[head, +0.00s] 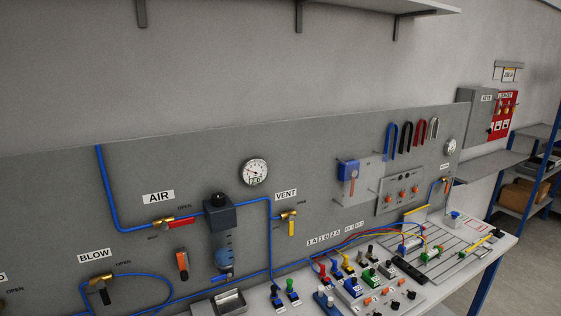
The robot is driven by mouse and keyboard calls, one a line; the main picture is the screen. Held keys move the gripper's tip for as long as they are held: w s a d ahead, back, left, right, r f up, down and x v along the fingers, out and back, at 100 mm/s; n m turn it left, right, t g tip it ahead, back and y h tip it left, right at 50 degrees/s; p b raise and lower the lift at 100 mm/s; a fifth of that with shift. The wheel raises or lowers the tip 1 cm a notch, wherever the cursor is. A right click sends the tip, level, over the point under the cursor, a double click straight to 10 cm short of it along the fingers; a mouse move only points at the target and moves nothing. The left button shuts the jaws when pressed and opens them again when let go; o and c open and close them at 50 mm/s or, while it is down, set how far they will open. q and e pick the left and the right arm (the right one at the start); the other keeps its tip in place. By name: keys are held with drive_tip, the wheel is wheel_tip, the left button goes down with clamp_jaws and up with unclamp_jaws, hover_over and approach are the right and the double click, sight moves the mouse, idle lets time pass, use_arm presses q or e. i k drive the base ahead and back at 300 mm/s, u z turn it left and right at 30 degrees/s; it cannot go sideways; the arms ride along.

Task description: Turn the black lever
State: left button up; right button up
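A brass valve with a black lever (104,294) sits on the grey panel (200,160) under the BLOW label (95,255) at the lower left of the head view. Its lever hangs downward from the valve body, and an OPEN mark stands to its upper right. A blue tube loops from this valve to the right. Part of another valve (3,303) shows at the left edge, mostly cut off. Neither of my grippers is in view.
A red-handled AIR valve (163,224), a yellow-handled VENT valve (291,227), a gauge (255,172) and a dark filter unit (219,214) are on the panel. A bench (440,283) with several small valves and tubes stands at the lower right.

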sight(101, 285)
drive_tip(key=u, duration=2.15)
drive_tip(key=k, duration=0.7)
drive_tip(key=z, duration=0.6)
drive_tip(key=i, duration=0.5)
drive_tip(key=z, duration=0.05)
